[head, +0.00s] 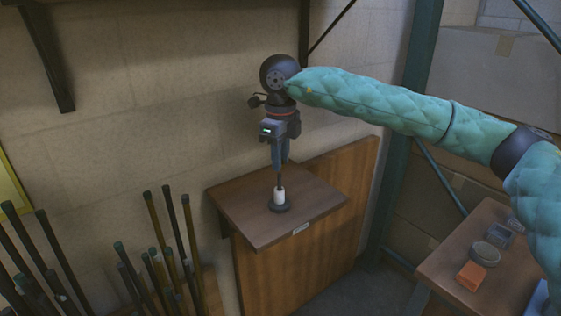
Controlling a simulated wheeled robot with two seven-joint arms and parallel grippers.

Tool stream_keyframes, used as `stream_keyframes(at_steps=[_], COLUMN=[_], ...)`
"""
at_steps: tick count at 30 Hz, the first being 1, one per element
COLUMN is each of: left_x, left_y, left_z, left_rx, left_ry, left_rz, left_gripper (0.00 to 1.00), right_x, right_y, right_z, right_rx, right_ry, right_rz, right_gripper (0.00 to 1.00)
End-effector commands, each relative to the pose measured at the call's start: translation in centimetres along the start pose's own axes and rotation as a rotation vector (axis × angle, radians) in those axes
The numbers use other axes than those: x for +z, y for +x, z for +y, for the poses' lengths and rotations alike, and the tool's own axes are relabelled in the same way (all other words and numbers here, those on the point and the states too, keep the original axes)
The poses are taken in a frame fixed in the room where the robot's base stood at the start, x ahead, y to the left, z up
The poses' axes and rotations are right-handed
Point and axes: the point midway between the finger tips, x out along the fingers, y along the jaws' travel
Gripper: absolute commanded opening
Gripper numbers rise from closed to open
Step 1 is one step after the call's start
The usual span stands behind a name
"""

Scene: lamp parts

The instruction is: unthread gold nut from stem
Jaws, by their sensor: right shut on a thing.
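The lamp stem (279,180) stands upright on a small wooden wall table. It is thin and dark, with a white sleeve (279,195) low down and a round black base (279,207). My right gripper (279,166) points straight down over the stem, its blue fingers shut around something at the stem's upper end. The fingers hide what they hold. I cannot make out the gold nut; no gold shows around the fingertips or on the visible stem. My left gripper is not in view.
The wooden table (240,212) is otherwise clear. Several dark rods (160,265) stand upright at the lower left. A side table (450,262) at the right holds an orange block (471,276) and a round tin (486,254). A green steel post (397,155) rises behind my right arm.

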Motion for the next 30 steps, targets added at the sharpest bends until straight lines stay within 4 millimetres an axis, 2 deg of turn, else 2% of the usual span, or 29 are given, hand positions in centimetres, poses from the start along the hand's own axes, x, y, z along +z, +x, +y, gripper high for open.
stream_keyframes(at_steps=[14,30], left_x=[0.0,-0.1], left_y=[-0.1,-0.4], left_z=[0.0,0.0], left_rx=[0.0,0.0], left_ry=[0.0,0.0], left_rz=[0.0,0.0], left_gripper=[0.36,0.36], right_x=[0.0,0.0], right_y=[-0.6,-3.9], right_z=[0.0,0.0], right_rx=[0.0,0.0], right_ry=[0.0,-0.001], right_rz=[0.0,-0.001], right_gripper=[0.0,0.0])
